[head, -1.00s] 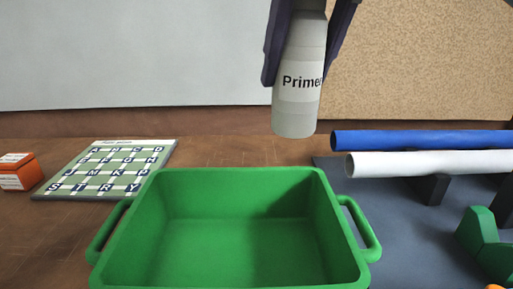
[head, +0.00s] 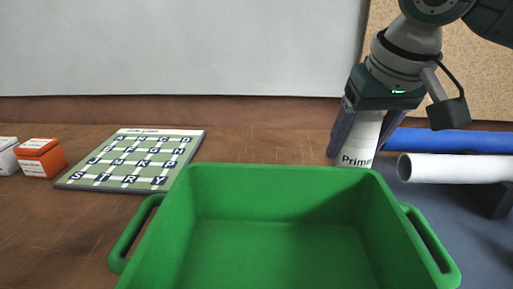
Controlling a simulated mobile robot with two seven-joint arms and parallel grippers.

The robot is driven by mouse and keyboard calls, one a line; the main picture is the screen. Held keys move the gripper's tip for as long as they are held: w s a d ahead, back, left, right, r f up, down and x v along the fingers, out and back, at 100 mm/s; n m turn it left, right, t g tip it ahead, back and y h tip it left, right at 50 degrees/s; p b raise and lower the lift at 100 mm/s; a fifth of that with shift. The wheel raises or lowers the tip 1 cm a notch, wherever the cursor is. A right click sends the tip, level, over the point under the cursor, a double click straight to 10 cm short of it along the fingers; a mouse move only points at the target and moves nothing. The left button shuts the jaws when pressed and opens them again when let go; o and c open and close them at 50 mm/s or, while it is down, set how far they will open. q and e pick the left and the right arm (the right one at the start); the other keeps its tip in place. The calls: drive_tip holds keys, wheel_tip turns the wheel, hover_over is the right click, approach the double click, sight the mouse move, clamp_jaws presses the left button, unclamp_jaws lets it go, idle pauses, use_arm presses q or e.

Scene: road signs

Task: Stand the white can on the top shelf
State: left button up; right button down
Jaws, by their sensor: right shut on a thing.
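The white can (head: 359,145), lettered "Prime…", is in my right gripper (head: 357,138) in the head view, right of centre. The fingers are shut around its upper part. The can is slightly tilted and its lower end is hidden behind the back rim of the green bin, so I cannot tell whether it touches the table. No shelf shows in this view. My left gripper is not in view.
An empty green bin (head: 285,176) fills the front centre. A letter board (head: 132,160) and an orange box (head: 41,158) are at left. A blue roll (head: 455,139) and a white roll (head: 450,168) lie at right. Bare table shows behind the bin.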

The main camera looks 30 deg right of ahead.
sight(350, 169)
drive_tip(key=shift+w+f, duration=0.1)
drive_tip(key=shift+f, duration=2.35)
drive_tip(key=shift+c, duration=0.2)
unclamp_jaws()
drive_tip(key=shift+f, duration=0.15)
